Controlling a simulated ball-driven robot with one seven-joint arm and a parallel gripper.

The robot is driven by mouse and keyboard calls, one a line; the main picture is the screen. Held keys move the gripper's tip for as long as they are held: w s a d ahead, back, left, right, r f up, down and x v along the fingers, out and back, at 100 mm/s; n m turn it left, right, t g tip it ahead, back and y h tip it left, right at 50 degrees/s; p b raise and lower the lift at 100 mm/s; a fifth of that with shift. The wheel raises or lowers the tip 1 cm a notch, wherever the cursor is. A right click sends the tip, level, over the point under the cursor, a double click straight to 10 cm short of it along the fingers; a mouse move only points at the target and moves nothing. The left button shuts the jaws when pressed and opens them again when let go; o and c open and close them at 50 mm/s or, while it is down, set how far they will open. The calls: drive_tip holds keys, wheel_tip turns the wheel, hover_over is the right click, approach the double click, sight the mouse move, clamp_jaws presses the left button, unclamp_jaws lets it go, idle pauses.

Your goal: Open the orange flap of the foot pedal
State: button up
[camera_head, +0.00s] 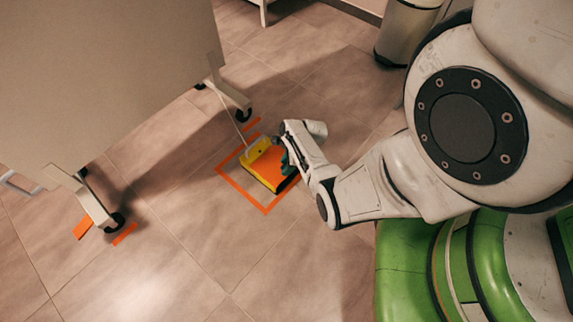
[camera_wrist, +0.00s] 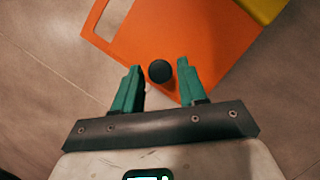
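The foot pedal, a yellow body (camera_head: 258,149) with an orange flap (camera_head: 265,168), lies on the floor in the head view. The flap looks down over the pedal, though my gripper hides its right part. My gripper (camera_head: 287,160) is at the flap's right side. In the wrist view the orange flap (camera_wrist: 205,30) fills the upper middle, with the yellow body (camera_wrist: 262,8) at the top right. A round black knob (camera_wrist: 160,72) shows between the green fingers of my gripper (camera_wrist: 158,68). The fingers are apart, with gaps on both sides of the knob.
An orange tape square (camera_head: 240,190) on the floor surrounds the pedal. A large beige panel (camera_head: 90,70) on wheeled feet (camera_head: 240,108) stands at the left. A bin (camera_head: 402,35) stands at the back. The tiled floor in front is clear.

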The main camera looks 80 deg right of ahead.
clamp_jaws()
idle(0.4)
